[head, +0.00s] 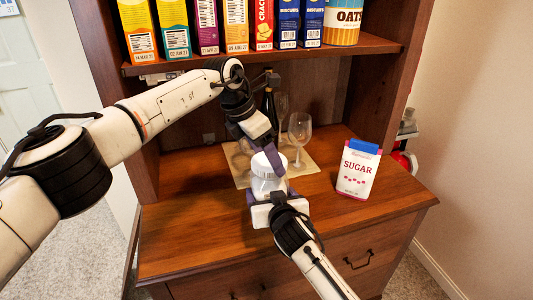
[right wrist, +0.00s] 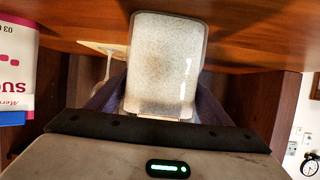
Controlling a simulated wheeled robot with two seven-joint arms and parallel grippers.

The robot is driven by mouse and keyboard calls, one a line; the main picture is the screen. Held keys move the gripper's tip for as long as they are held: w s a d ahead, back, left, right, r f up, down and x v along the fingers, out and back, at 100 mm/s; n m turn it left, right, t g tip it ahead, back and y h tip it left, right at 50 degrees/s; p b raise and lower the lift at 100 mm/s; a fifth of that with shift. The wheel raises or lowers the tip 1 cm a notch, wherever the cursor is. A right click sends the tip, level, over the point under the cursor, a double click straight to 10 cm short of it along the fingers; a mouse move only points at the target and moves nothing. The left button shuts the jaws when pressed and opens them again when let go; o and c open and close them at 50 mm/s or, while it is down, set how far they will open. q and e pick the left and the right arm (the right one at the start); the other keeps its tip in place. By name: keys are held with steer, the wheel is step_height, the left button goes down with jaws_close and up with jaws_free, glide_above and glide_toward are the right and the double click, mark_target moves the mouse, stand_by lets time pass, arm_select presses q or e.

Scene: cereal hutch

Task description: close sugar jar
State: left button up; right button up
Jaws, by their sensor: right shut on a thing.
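The sugar jar (head: 267,184) stands upright near the middle of the hutch counter, with a white lid (head: 265,163) on its top. My right gripper (head: 268,194) is shut around the jar's body from the front. In the right wrist view the jar (right wrist: 165,65) is clear-walled, full of pale grains, and held between the purple fingers. My left gripper (head: 272,158) is at the jar's top from behind, its purple fingers beside the lid. Whether it grips the lid is hidden, and how firmly the lid is seated cannot be told.
A sugar box (head: 358,172) with a blue top stands to the right on the counter. Cereal boxes line the shelf (head: 190,62) above. The counter's front left is clear.

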arm_select(q)
steer(key=shift+f, duration=0.15)
steer(key=o, duration=0.7)
arm_select(e)
steer(key=c, duration=0.6)
arm_select(q)
steer(key=o, duration=0.3)
arm_select(e)
steer(key=shift+o, duration=0.2)
arm_select(q)
steer(key=shift+r, duration=2.3)
steer(key=o, duration=0.4)
steer(key=shift+c, duration=0.2)
steer(key=v, duration=1.2)
